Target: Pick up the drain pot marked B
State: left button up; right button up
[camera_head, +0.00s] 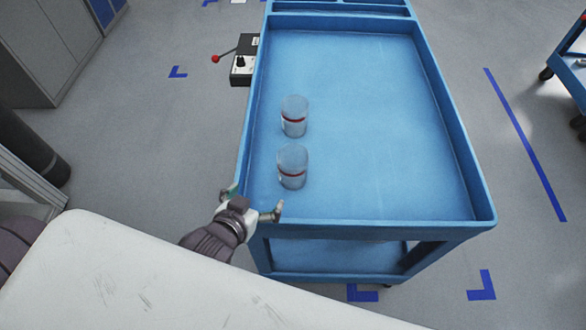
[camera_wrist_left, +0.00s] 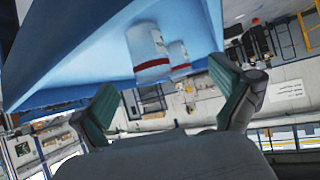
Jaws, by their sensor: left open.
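Two clear cylindrical pots with a red band stand upright on the blue cart's tray. The nearer pot (camera_head: 292,167) is close to the tray's near left corner. The farther pot (camera_head: 294,116) stands just behind it. No letter can be read on either. My left gripper (camera_head: 252,203) is open and empty at the cart's near left corner, short of the nearer pot and apart from it. In the left wrist view both pots, the closer one (camera_wrist_left: 149,52) and the one behind it (camera_wrist_left: 179,57), show beyond the open fingers (camera_wrist_left: 168,108). My right gripper is out of view.
The blue cart (camera_head: 370,226) has a raised rim around its tray, and the tray's right side is clear. A control box with a red-knobbed lever (camera_head: 242,66) sits at the cart's left side. A white surface (camera_head: 150,275) fills the lower left.

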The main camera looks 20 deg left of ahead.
pick_arm(q)
notch_tip(320, 180, up, 2)
jog(key=w+d+r+t+h, duration=0.1)
jog(key=w+d+t, duration=0.1)
jog(key=t, duration=0.1)
jog(key=p, duration=0.1)
send_near(299, 149)
jog(key=shift+m+g, duration=0.3)
jog(key=shift+p+x, duration=0.6)
jog(key=shift+x, duration=2.7)
jog(key=shift+r, duration=0.1)
jog(key=shift+s+a, duration=0.1)
jog(key=shift+c, duration=0.2)
jog(key=shift+c, duration=1.2)
jog(key=c, duration=1.1)
jog(key=shift+c, duration=0.5)
jog(key=shift+r, duration=0.15)
